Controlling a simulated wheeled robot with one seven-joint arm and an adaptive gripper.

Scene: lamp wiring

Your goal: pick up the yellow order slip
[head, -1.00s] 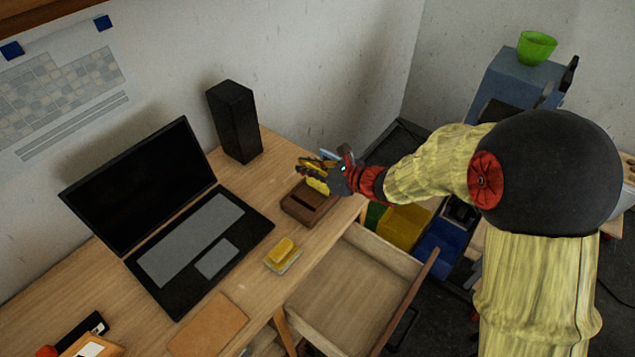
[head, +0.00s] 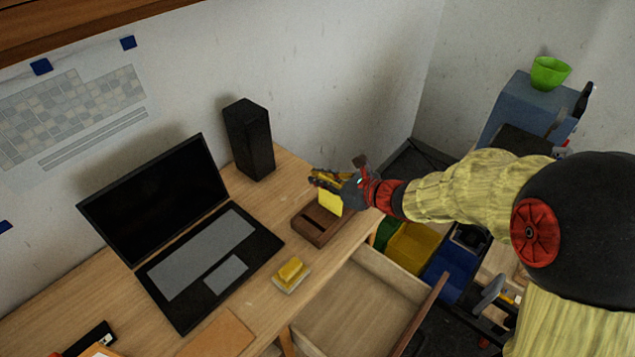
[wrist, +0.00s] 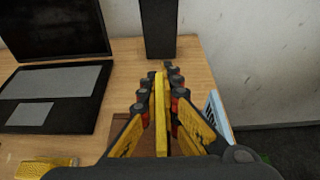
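The yellow order slip (head: 330,203) stands upright in the slot of a dark wooden holder (head: 312,230) on the desk. In the wrist view the slip (wrist: 160,110) shows nearly edge-on between my two fingers. My gripper (head: 326,181) is over the holder at the slip's upper part. In the wrist view my gripper (wrist: 158,88) has one finger on each side of the slip, with a narrow gap still visible beside it. The fingers look partly open and not clamped on it. The holder's slot is mostly hidden by my gripper in the wrist view.
A black speaker (head: 249,140) stands behind the holder, and an open laptop (head: 160,200) is to the left. A drawer (head: 355,310) stands open at the desk's front. A blue-white item (wrist: 217,115) is right of the fingers.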

